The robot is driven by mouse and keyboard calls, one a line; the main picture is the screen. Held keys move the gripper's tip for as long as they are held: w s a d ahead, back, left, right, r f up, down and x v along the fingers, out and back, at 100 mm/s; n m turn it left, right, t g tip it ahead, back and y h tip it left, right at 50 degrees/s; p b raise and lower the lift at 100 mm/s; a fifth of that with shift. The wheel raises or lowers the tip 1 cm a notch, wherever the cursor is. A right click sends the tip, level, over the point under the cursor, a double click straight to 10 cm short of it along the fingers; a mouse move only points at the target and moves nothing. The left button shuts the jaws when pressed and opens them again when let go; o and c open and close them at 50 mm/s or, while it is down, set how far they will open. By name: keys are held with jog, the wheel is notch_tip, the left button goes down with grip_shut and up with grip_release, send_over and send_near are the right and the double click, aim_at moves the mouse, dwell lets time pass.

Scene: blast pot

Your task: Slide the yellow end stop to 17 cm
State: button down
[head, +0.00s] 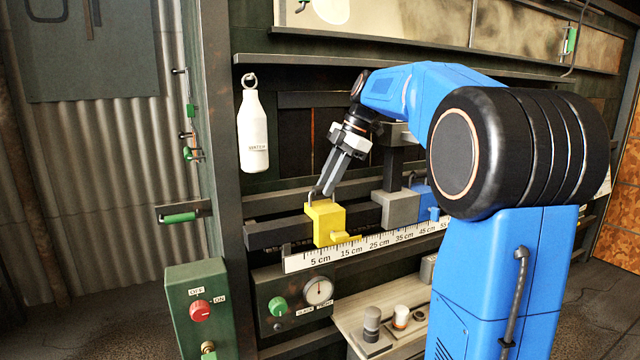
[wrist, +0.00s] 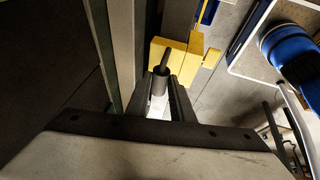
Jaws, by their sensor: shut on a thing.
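The yellow end stop (head: 325,222) sits on a dark horizontal rail, with its small pointer (head: 347,237) hanging over the white ruler (head: 365,246) near the 15 cm mark; I cannot read the exact value. It also shows in the wrist view as a yellow block (wrist: 179,58). My gripper (head: 325,192) reaches down from above to the stop's top. In the wrist view my gripper (wrist: 162,85) has its two fingers around the stop's dark upright handle (wrist: 160,78), shut on it. The handle's lower part is hidden.
A grey block with a post (head: 398,208) stands on the rail to the right, with a blue part (head: 425,200) beyond it. A white bottle (head: 253,130) hangs at left. A gauge panel (head: 297,300) and a shelf lie below. The rail left of the stop is bare.

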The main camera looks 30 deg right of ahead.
jog(key=c, duration=1.6)
grip_release()
jog(key=shift+o, duration=0.2)
jog(key=v, duration=1.2)
jog(key=s+a+f+m+h, duration=0.3)
jog(key=s+a+f+m, duration=0.75)
jog(key=s+f, duration=0.35)
jog(key=s+a+f+m+t+h, duration=0.1)
jog(key=s+f+m, duration=0.7)
jog(key=s+f, duration=0.9)
notch_tip(320, 180, down, 3)
jog(key=shift+a+r+t+h, duration=0.1)
jog(key=shift+a+t+h, duration=0.2)
jog(key=shift+a+t, duration=0.75)
